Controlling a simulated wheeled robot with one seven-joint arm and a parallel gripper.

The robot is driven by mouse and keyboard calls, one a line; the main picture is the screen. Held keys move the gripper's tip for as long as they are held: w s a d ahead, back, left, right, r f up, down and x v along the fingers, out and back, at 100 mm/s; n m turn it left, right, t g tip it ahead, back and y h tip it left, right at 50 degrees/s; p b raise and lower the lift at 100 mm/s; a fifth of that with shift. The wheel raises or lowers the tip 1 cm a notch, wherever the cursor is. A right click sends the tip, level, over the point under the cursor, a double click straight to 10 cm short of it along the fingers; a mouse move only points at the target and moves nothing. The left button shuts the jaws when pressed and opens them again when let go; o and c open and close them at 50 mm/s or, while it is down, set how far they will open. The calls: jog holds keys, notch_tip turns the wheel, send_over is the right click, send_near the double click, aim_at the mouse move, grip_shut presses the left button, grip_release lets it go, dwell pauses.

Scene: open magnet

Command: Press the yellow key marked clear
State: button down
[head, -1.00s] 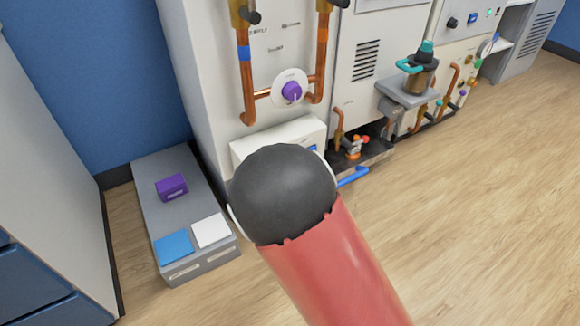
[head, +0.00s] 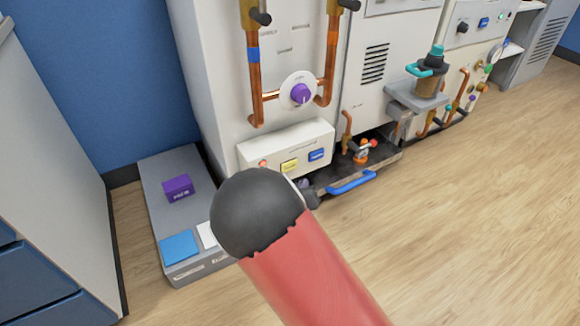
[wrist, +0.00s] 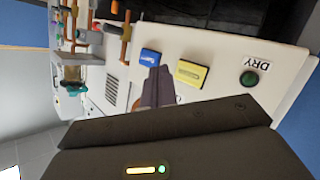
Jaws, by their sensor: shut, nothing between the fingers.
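The yellow key (head: 289,165) sits on the white sloped panel (head: 250,150) low on the cabinet, beside a blue key (head: 316,155). In the wrist view the yellow key (wrist: 192,74) carries small dark print too small to read, and the blue key (wrist: 150,57) is left of it. My gripper (wrist: 157,75) is shut and empty. Its dark tips appear in front of the panel, between the two keys and just left of the yellow one. They cover no large part of it, and I see no clear contact. In the head view my arm hides most of the gripper.
A round green part (wrist: 249,78) by the word DRY is right of the yellow key in the wrist view. A purple knob (head: 300,94) and copper pipes are above the panel. A blue handle (head: 351,182) juts out below. A grey plinth with a purple box (head: 178,188) stands left.

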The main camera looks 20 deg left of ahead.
aim_at(295, 166)
jog(key=shift+w+a, duration=1.6)
jog(key=shift+a, duration=0.25)
jog(key=shift+w+a, duration=0.1)
dwell(0.6)
jog(key=shift+w+a+p, duration=0.2)
jog(key=shift+a+p, duration=0.05)
jog(key=shift+p, duration=0.05)
jog(key=shift+w+a, duration=0.25)
jog(key=shift+a, duration=0.05)
dwell(0.7)
jog(key=shift+s+d, duration=0.1)
jog(key=shift+d, duration=0.05)
jog(key=shift+s+d, duration=0.45)
jog(key=shift+d, duration=0.05)
dwell(0.3)
jog(key=shift+s+d, duration=1.65)
jog(key=shift+d, duration=0.25)
